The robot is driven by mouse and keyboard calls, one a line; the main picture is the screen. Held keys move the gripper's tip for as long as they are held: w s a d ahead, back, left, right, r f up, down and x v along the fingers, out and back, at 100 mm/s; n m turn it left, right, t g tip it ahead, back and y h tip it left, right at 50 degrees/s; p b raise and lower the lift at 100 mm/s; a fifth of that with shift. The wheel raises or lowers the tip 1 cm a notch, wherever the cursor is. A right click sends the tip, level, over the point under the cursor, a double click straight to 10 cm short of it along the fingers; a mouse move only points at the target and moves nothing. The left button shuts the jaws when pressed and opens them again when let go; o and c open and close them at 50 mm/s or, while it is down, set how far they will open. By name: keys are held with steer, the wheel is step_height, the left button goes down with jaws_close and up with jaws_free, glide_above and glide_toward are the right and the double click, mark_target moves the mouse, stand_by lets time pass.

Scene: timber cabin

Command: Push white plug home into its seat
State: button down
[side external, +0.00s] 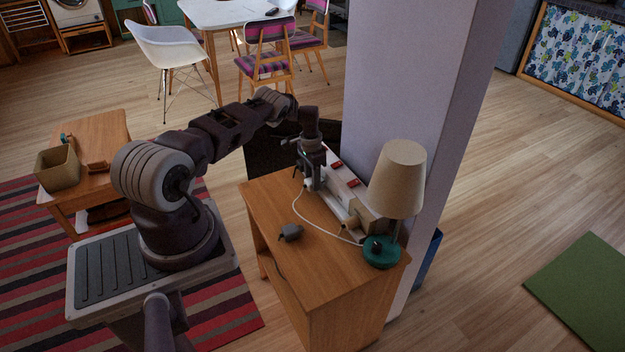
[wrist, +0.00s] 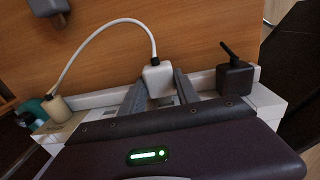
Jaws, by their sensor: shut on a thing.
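The white plug (wrist: 158,80) is between the two fingers of my gripper (wrist: 160,86) in the wrist view. My gripper is shut on it. In the side external view my gripper (side external: 311,184) points down beside the strip (side external: 338,196), and the plug is mostly hidden.
A black plug (wrist: 234,78) stands on the strip, right of the white plug in the wrist view. A lamp (side external: 398,180) with a teal base stands by the strip's near end. A small grey object (side external: 290,232) lies on the wooden cabinet (side external: 325,265). A pillar (side external: 405,90) rises behind.

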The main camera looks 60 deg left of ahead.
steer(key=shift+s+f, duration=0.15)
steer(key=shift+s, duration=0.15)
steer(key=shift+d, duration=0.1)
steer(key=shift+y, duration=0.6)
steer(key=shift+w, duration=0.65)
steer(key=shift+s, duration=0.1)
stand_by(0.3)
steer(key=shift+s, duration=0.25)
steer(key=shift+w+a, duration=0.2)
steer(key=shift+w, duration=0.1)
stand_by(0.6)
steer(key=shift+s, duration=0.1)
